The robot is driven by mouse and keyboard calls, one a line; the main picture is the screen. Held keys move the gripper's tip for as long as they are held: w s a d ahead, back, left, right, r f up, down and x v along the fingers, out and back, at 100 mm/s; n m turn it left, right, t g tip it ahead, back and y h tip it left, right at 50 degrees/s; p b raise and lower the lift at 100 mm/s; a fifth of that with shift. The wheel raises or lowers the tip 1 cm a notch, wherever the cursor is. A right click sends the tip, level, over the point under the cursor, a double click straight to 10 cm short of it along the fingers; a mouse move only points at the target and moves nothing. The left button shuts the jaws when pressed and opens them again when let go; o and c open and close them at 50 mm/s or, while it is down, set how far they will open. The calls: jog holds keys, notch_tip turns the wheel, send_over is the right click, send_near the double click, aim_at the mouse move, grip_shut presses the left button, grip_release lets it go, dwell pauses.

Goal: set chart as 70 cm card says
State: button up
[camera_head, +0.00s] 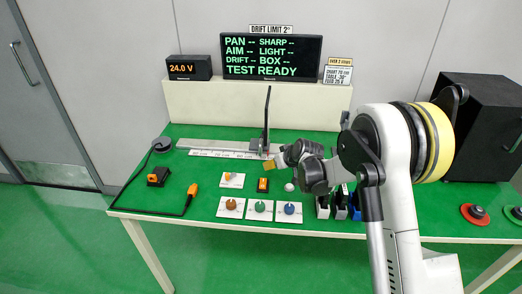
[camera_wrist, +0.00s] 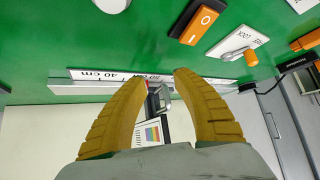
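The chart (camera_head: 267,115) is a thin dark upright panel, seen nearly edge-on, on a long grey rail (camera_head: 195,143) with a white distance scale (camera_head: 222,154). In the wrist view, a small grey and red part (camera_wrist: 160,97) and a colour-striped chart face (camera_wrist: 152,134) show between the fingers. The scale (camera_wrist: 95,75) reads 40 cm there, with another mark partly hidden by a finger. My gripper (camera_head: 268,165), with yellow ribbed fingers (camera_wrist: 162,78), is open near the rail by the chart's foot. Contact is unclear. The card (camera_head: 338,76) reads CHART 70 cm.
An orange switch (camera_head: 263,185) and a small lever plate (camera_head: 231,180) stand in front of the rail. Three knob plates (camera_head: 260,210) line the table's front edge. Coloured holders (camera_head: 340,205) stand right of them. The display (camera_head: 271,57) reads TEST READY. Left of the chart, the rail is clear.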

aim_at(260, 152)
jog(key=w+a+b, duration=0.1)
jog(key=w, duration=0.2)
jog(key=w+a+b, duration=0.1)
jog(key=w+a, duration=0.1)
jog(key=w+a+b, duration=0.1)
jog(key=w+a, duration=0.1)
jog(key=w, duration=0.1)
jog(key=shift+w+a+f, duration=0.2)
jog(key=shift+w+a, duration=0.05)
jog(key=shift+w, duration=0.05)
jog(key=shift+w+a+f, duration=0.15)
jog(key=shift+w+f, duration=0.05)
jog(key=shift+f, duration=0.05)
grip_shut()
